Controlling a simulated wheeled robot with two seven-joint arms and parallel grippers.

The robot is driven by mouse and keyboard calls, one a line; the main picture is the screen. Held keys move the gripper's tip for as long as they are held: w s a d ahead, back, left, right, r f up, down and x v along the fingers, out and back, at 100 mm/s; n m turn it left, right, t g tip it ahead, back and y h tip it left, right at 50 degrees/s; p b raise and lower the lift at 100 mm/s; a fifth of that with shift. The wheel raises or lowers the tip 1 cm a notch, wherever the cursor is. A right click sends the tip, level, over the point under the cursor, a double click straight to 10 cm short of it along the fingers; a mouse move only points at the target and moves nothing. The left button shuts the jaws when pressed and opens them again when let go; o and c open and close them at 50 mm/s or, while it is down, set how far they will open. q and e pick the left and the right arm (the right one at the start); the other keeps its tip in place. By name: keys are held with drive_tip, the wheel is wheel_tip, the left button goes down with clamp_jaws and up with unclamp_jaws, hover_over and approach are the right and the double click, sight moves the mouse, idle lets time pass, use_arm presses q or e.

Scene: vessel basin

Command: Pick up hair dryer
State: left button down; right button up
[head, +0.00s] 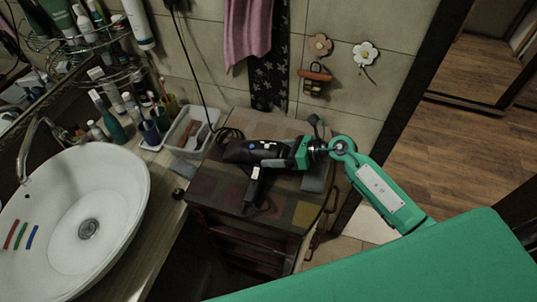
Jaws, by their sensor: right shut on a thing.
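The black hair dryer (254,184) is on or just above the top of a small dark cabinet (215,185), in the middle of the head view. Its handle points down toward the cabinet's front edge. My right gripper (255,160) reaches in from the right over the cabinet and is shut on the hair dryer. The dark gripper and dark dryer blend together, so the exact grip spot is hard to see. I cannot tell whether the dryer touches the cabinet top. My left gripper is not in view.
A white basin (120,190) with a faucet (28,150) stands at left. A white tray (178,128), bottles and cups crowd the counter behind. A black cord (190,60) hangs down the tiled wall. A pink towel (246,30) hangs above the cabinet. Wooden floor (460,120) is open at right.

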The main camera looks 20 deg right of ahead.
wheel_tip(320, 180, up, 20)
drive_tip(key=b, duration=0.4)
drive_tip(key=shift+b, duration=0.35)
idle(0.4)
